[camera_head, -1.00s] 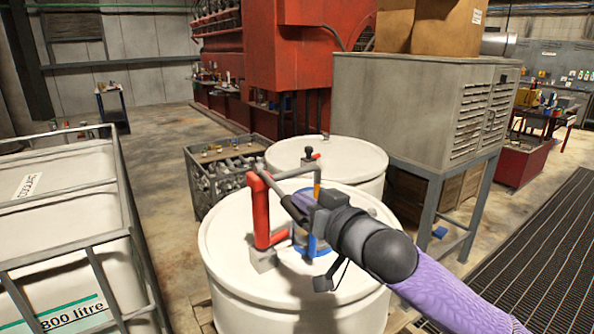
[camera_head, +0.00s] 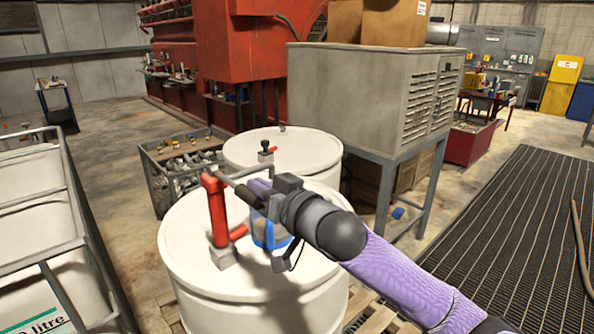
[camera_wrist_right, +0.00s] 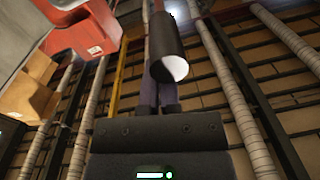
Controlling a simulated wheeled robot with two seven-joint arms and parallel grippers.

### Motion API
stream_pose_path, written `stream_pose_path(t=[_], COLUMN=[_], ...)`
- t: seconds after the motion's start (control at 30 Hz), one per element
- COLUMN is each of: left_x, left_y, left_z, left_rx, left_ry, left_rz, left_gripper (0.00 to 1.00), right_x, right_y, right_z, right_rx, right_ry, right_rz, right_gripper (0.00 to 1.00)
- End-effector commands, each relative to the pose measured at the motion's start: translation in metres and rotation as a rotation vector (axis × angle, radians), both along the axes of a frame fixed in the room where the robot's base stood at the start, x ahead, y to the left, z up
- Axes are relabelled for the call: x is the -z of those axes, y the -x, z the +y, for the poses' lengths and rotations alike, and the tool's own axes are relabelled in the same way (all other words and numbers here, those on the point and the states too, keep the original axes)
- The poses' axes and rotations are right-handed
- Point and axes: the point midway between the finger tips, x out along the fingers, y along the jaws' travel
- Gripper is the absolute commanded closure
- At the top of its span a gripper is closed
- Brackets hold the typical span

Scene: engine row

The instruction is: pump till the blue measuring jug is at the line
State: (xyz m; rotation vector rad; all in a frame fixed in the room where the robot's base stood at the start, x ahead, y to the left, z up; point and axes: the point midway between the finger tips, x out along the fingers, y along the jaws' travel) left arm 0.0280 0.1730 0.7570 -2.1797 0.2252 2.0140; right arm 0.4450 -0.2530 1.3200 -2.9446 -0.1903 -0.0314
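A red hand pump (camera_head: 217,214) stands on the lid of the front white drum (camera_head: 190,250). Its lever runs right from the pump top to a black grip. The blue measuring jug (camera_head: 270,233) stands on the lid just right of the pump, partly hidden behind my right arm; its liquid level and line cannot be read. My right gripper (camera_head: 258,190) is at the lever's end, above the jug. In the right wrist view its fingers meet at the black grip (camera_wrist_right: 165,45) and look shut on it. My left gripper is out of view.
A second white drum (camera_head: 295,150) with a small black-and-red valve stands behind. A wire crate of parts (camera_head: 160,185) is behind left. A caged white tank (camera_head: 35,200) is at left, a grey cabinet (camera_head: 350,90) at right.

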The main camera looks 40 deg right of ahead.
Motion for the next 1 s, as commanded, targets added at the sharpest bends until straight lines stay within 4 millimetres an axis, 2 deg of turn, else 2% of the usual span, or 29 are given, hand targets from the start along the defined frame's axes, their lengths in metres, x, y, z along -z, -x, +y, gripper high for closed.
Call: stream_pose_path(t=[0.03,0.2,0.43,0.6,1.0], left_x=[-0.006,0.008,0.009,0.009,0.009], left_y=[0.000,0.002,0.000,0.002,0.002], left_z=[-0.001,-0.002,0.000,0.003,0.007], left_rx=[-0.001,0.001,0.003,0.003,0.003], left_ry=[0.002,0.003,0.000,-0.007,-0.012], left_rz=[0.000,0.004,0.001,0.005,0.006], left_gripper=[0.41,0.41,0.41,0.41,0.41], right_x=[-0.005,0.000,-0.004,-0.005,-0.006], right_y=[0.008,0.052,0.089,0.099,0.099], right_z=[-0.002,-0.006,-0.011,-0.012,-0.013], right_rx=[0.000,-0.001,-0.001,-0.001,-0.001], right_ry=[0.000,0.004,-0.002,0.000,0.001], right_rz=[0.003,0.005,0.001,-0.001,-0.002], right_gripper=[1.00,1.00,1.00,1.00,1.00])
